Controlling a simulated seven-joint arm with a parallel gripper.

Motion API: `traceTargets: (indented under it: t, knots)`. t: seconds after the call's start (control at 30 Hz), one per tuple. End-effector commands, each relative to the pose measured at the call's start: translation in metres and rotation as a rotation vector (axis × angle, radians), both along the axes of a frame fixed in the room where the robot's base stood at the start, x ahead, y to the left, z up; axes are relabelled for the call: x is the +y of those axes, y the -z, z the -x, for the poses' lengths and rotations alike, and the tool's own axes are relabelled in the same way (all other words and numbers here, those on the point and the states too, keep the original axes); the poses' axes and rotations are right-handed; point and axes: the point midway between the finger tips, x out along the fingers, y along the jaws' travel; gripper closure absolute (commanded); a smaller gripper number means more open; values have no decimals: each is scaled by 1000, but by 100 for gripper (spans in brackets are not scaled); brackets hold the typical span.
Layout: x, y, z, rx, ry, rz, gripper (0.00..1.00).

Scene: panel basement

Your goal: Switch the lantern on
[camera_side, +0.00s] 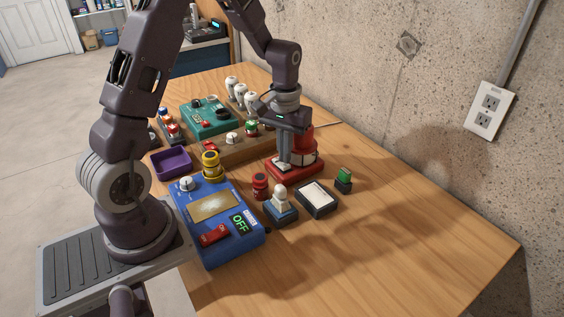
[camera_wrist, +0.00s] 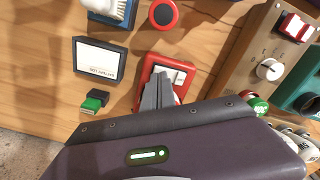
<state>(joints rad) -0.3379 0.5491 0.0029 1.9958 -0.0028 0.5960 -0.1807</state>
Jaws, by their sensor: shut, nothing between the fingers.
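The red lantern (camera_side: 305,138) stands near the middle of the table, with a cylindrical red body on a wide red base. In the wrist view, its red base (camera_wrist: 149,66) carries a pale rocker switch (camera_wrist: 179,77). My gripper (camera_side: 284,164) is shut and empty, pointing down over the base beside the red body. In the wrist view, my gripper's closed fingertips (camera_wrist: 160,76) are at the base, right by the rocker. I cannot tell whether they touch it. My fingers and palm hide part of the lantern, and I see no clear glow from it.
A blue panel (camera_side: 180,218) reading OFF, with a red switch, stands at front left. A small red cylinder (camera_side: 260,185), a blue block with a white top (camera_side: 281,208), a black-framed white card (camera_side: 317,196) and a green-topped block (camera_side: 344,178) stand near the lantern. The right tabletop is clear.

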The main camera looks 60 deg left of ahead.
Motion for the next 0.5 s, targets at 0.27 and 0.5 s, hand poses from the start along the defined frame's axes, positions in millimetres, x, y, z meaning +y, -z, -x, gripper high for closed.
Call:
traceTargets:
  t: [0.27,0.5]
  knots:
    - [0,5,0,2,0,1,100]
    - [0,8,0,2,0,1,100]
